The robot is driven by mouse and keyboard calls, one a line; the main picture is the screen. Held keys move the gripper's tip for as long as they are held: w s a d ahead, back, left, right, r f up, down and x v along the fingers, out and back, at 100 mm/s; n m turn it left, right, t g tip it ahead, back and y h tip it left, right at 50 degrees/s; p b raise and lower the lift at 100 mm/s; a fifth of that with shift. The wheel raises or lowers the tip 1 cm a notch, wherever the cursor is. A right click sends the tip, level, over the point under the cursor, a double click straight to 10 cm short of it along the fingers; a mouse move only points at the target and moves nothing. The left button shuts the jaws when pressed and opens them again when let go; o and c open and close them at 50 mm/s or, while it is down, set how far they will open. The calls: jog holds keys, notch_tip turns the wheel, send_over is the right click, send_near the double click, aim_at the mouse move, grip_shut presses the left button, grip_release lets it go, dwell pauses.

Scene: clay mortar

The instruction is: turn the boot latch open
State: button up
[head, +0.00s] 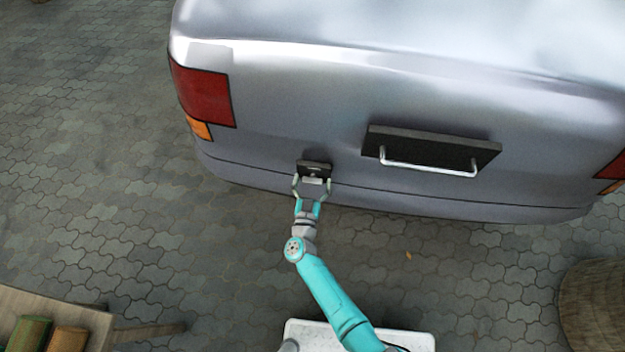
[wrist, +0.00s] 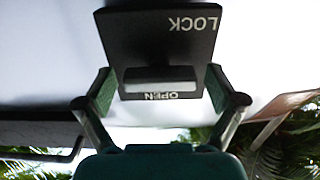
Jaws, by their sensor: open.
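The boot latch is a black plate (head: 314,165) low on the silver car's rear, left of the boot handle. In the wrist view the plate (wrist: 158,35) carries the words LOCK and OPEN, both upside down. A pale grey latch bar (wrist: 160,76) lies crosswise on it, beside the word OPEN. My gripper (head: 312,184) is at the latch. Its fingers are open, one on each side of the bar in the wrist view (wrist: 160,90), with a gap visible at each end. The bar's depth between the fingers is hard to tell.
A black panel with a metal handle (head: 430,169) sits on the boot to the right. A red tail light (head: 203,95) is at the car's left. A wooden table (head: 85,322) stands at lower left, and a woven round object (head: 595,300) at lower right. Paving between is clear.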

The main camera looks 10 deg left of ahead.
jog(key=c, duration=1.1)
jog(key=shift+c, duration=0.3)
jog(key=shift+m, duration=0.4)
jog(key=m, duration=0.3)
jog(key=shift+d+m, duration=0.1)
jog(key=shift+m, duration=0.2)
jog(key=m, duration=0.4)
jog(key=shift+m, duration=0.3)
jog(key=m, duration=0.4)
jog(key=shift+d+f+m, duration=0.1)
jog(key=shift+f+m, duration=0.05)
jog(key=shift+m, duration=0.15)
jog(key=shift+f+m, duration=0.1)
jog(key=shift+m, duration=2.1)
